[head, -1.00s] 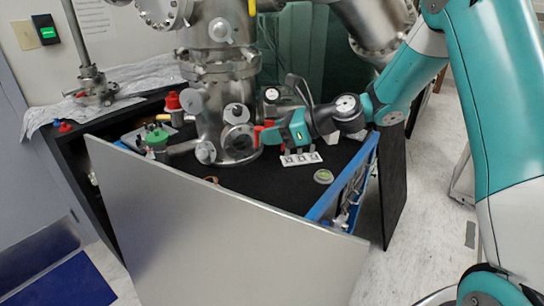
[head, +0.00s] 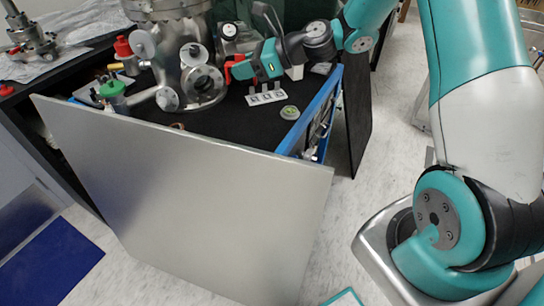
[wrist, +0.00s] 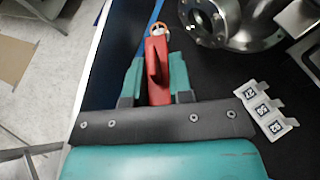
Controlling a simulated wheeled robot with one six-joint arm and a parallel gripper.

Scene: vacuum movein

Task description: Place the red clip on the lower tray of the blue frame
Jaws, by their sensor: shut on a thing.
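My gripper (head: 240,71) is shut on the red clip (head: 228,73) and holds it over the black bench, beside the steel chamber. In the wrist view the red clip (wrist: 157,68) stands between the two teal fingers, its narrow end pointing away from me. The blue frame (head: 322,105) is at the right edge of the bench, to the right of my gripper and apart from it. Its lower tray cannot be made out clearly; the large metal panel covers part of the frame's near end.
The steel chamber (head: 203,85) stands left of my gripper. A white block with printed tags (head: 266,94) and a small green round thing (head: 289,112) lie on the bench. A large metal panel (head: 190,200) stands in front. Open floor lies at the right.

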